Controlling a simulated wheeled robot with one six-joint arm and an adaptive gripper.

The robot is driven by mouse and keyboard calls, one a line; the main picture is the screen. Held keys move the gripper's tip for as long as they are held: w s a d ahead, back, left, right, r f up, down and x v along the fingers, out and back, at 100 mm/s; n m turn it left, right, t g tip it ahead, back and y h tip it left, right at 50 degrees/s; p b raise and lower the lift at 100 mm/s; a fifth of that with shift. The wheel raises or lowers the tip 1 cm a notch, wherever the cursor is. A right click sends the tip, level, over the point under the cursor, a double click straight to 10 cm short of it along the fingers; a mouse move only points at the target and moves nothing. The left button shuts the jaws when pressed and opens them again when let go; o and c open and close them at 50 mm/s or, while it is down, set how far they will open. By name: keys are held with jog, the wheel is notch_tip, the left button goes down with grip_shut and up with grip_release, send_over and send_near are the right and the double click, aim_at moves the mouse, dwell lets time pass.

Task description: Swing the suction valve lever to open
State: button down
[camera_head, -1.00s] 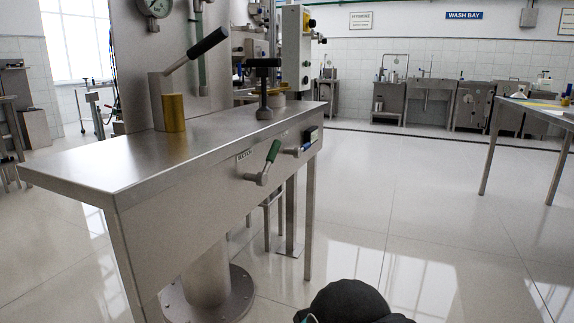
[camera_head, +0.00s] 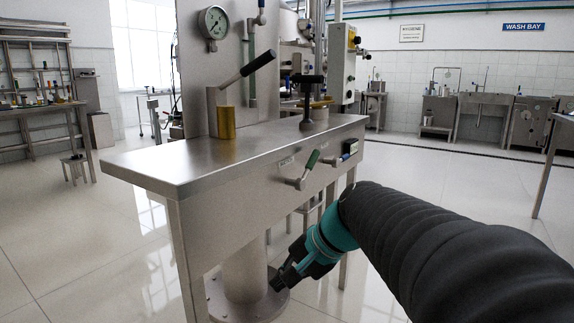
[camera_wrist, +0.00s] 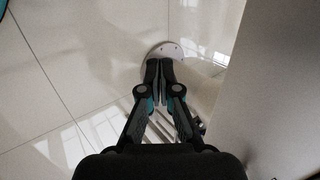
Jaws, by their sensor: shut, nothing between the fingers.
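A lever with a green grip (camera_head: 311,163) sits on the front panel of the steel bench, its grip slanting up to the right. A small label (camera_head: 287,161) beside it is too small to read. A second lever with a blue grip (camera_head: 347,156) is further right on the same panel. I cannot tell from the labels which one is the suction valve lever. My gripper (camera_head: 279,281) is shut and empty, low in front of the bench, below and apart from both levers. In the wrist view my gripper (camera_wrist: 160,68) points down at the floor.
The steel bench (camera_head: 150,168) carries a long black-handled lever (camera_head: 246,68), a brass cylinder (camera_head: 226,123) and a black clamp knob (camera_head: 307,79). A pedestal with a round foot plate (camera_head: 215,303) stands below, near my gripper.

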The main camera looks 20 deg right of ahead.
jog(key=w+d+r+m+t+y, duration=0.1)
jog(key=w+d+r+m+t, duration=0.25)
jog(key=w+d, duration=0.35)
jog(key=w+d+r+m+t+y+p, duration=0.15)
jog(key=w+d+r+m, duration=0.25)
jog(key=d, duration=0.6)
jog(key=w+d+r+m+t+y, duration=0.2)
jog(key=w+d+r+m+t, duration=0.2)
jog(key=w+d, duration=0.3)
jog(key=shift+h, duration=0.25)
jog(key=x, duration=0.2)
jog(key=r+x, duration=0.1)
jog(key=x, duration=0.2)
jog(key=a+x, duration=0.1)
jog(key=x, duration=0.1)
jog(key=shift+s+a+r, duration=0.1)
jog(key=shift+a+r, duration=0.05)
jog(key=shift+a, duration=0.05)
jog(key=shift+s+a+r, duration=0.25)
jog(key=shift+s+r, duration=0.05)
jog(key=shift+r, duration=0.1)
jog(key=shift+d+b, duration=0.1)
jog(key=shift+b, duration=0.35)
